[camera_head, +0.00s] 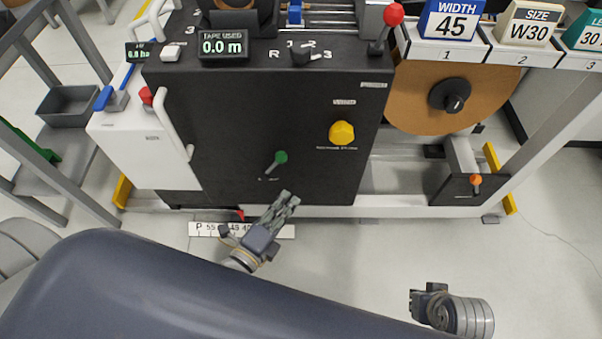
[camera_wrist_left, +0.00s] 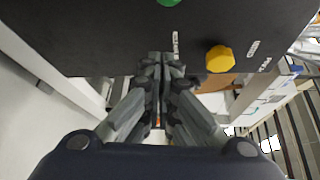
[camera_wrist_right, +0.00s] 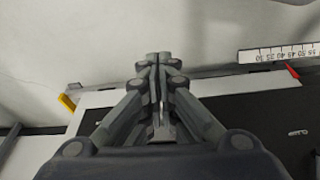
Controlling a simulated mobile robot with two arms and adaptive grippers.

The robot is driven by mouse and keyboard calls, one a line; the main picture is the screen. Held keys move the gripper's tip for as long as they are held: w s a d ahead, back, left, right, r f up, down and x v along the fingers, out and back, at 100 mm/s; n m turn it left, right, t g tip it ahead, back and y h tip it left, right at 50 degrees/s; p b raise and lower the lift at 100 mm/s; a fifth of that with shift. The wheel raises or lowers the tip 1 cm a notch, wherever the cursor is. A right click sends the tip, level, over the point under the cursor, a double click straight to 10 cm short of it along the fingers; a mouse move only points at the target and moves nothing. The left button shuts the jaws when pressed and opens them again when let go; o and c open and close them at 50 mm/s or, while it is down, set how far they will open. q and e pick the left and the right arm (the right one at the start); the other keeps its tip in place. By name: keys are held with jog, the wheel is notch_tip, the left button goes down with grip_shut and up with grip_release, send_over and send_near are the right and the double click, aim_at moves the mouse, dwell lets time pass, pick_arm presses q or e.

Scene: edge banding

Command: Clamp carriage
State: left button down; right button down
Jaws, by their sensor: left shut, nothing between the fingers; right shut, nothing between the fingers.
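The edge banding machine has a black front panel (camera_head: 230,130). A green-knobbed lever (camera_head: 280,157) and a yellow knob (camera_head: 342,133) are on it; the yellow knob also shows in the left wrist view (camera_wrist_left: 220,59). A red-knobbed lever (camera_head: 393,15) stands at the top right. My left gripper (camera_head: 290,198) is shut and empty, in front of the panel's lower edge, below the green knob. My right gripper (camera_head: 414,302) is at the lower right, apart from the machine; in the right wrist view its fingers (camera_wrist_right: 158,62) are shut and empty. I cannot tell which part is the clamp carriage.
A white scale with a red pointer (camera_head: 205,230) lies at the machine's base. A brown tape roll (camera_head: 420,100) is at the right, above an orange-knobbed lever (camera_head: 475,180). Numbered bins with signs line the upper right. Floor between my grippers is clear.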

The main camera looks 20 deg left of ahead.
aim_at(274, 166)
pick_arm(q)
jog(key=shift+r, duration=0.2)
pick_arm(e)
jog(key=shift+r, duration=0.2)
